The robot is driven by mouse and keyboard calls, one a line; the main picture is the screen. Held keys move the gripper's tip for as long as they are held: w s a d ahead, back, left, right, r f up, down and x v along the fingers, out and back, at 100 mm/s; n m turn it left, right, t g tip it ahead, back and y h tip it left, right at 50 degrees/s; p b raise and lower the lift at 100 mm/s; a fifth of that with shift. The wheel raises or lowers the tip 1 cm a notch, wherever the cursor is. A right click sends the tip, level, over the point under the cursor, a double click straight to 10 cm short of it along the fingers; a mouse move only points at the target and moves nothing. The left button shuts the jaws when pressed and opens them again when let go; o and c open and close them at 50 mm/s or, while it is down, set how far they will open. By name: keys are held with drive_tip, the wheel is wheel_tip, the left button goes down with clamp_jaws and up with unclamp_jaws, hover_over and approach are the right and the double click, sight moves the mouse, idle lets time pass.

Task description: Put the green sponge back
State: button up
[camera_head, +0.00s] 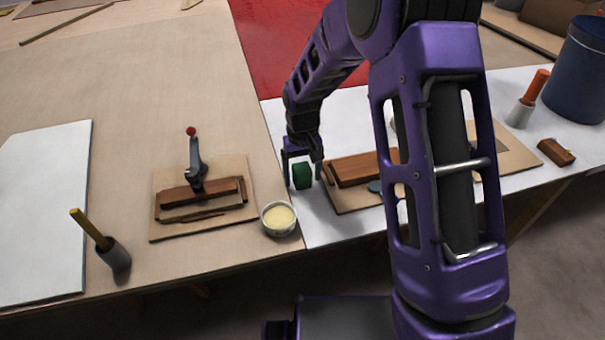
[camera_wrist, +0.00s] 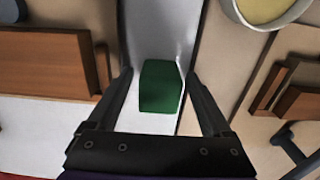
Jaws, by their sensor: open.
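The green sponge (camera_head: 302,176) is a small dark green block on the white part of the table, just left of a wooden piece on a board. My gripper (camera_head: 303,172) is over it, pointing down, with a finger on each side of the sponge. In the wrist view the green sponge (camera_wrist: 161,86) lies between the two fingertips of my gripper (camera_wrist: 159,84), with a gap on both sides. The jaws are open. I cannot tell how far the fingertips are above the table.
A bowl of pale yellow stuff (camera_head: 279,218) stands close by at left. A board with a wooden piece and clamp (camera_head: 201,196) lies further left. A wooden block on a board (camera_head: 350,168) is close on the right. A holder with a yellow stick (camera_head: 113,253) stands near the front edge.

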sight(302, 168)
wheel_tip(302, 168, up, 12)
drive_tip(key=p, duration=0.2)
drive_tip(key=shift+r, duration=0.15)
idle(0.5)
